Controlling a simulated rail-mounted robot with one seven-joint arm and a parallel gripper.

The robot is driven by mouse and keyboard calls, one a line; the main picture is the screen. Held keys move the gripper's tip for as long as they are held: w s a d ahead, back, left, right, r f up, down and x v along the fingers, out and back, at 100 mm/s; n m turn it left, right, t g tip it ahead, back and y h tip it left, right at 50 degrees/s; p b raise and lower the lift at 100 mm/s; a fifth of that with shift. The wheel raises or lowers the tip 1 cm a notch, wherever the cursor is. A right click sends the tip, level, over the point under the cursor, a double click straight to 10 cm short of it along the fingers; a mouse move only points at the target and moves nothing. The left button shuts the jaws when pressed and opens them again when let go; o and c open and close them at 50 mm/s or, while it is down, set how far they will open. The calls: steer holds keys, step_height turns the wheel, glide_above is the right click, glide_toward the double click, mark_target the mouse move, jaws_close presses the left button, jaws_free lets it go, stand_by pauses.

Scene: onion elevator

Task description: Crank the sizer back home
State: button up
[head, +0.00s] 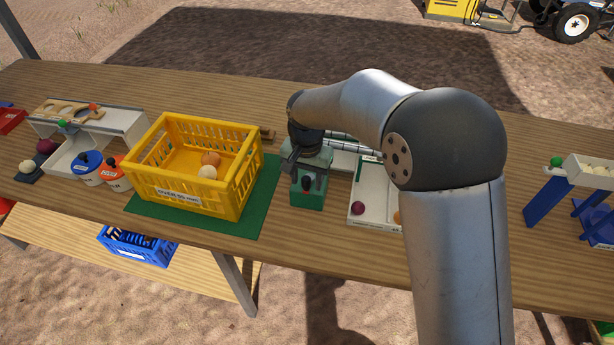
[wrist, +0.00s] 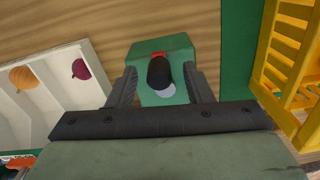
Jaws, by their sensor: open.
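The sizer's crank unit is a green box (head: 307,197) near the middle of the table, and it also shows in the wrist view (wrist: 150,50). A black crank knob (wrist: 159,72) stands on it, with a red mark (wrist: 158,54) just beyond and a pale grey disc partly hidden below. My gripper (wrist: 163,86) is open, with one dark finger on each side of the knob. Contact between fingers and knob cannot be made out. In the head view my gripper (head: 305,168) is over the box, and my arm hides part of the area behind it.
A yellow crate (head: 190,192) holding onions stands on a green mat (head: 262,205) left of the box. A white tray (head: 371,220) with a purple and an orange onion is close on the right. Blue and orange pots stand farther left, a blue-legged stand (head: 548,200) far right.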

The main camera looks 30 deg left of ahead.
mark_target(307, 177)
steer(key=shift+s+r, duration=0.1)
steer(key=shift+r+p, duration=2.15)
steer(key=shift+r, duration=1.25)
steer(key=w+d+r+m, duration=0.1)
steer(key=d+r, duration=0.3)
steer(key=d, duration=1)
steer(key=d+r, duration=0.5)
steer(key=d, duration=0.8)
steer(key=s+d+f+m, duration=0.1)
steer(key=s+d, duration=1.3)
steer(key=d, duration=0.3)
steer(key=shift+s+d+f+m+t, duration=0.2)
steer(key=shift+s+f+m+t, duration=0.1)
steer(key=shift+f+t, duration=0.1)
